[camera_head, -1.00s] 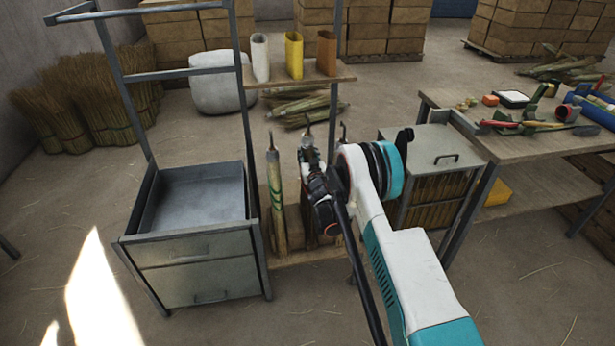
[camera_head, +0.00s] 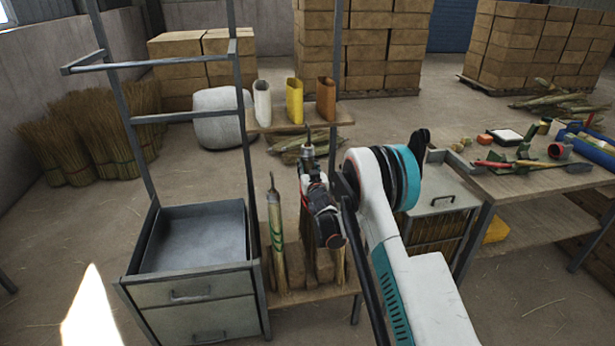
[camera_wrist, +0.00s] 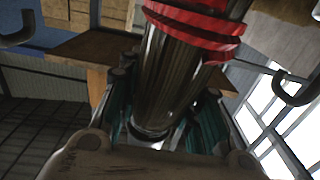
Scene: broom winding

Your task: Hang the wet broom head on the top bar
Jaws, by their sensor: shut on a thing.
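My gripper (camera_head: 309,172) is shut on the neck of a broom head (camera_head: 309,151), whose hook points up. In the wrist view this neck is a dark shiny cylinder (camera_wrist: 172,75) with red binding (camera_wrist: 195,28), between the fingers. My wrist hides much of its lower part, so I cannot tell how far its bristles clear the shelf. The rack on the left has an upper bar (camera_head: 170,62) and a lower bar (camera_head: 185,117); both look empty. The gripper is right of them and lower in the picture. I cannot tell which broom head is wet.
A green-bound broom head (camera_head: 276,240) stands on the low shelf beside my gripper. A grey tray (camera_head: 195,240) sits under the bars. A shelf (camera_head: 325,119) with three sleeves is behind. A lidded bin (camera_head: 438,198) and cluttered workbench (camera_head: 520,184) stand right.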

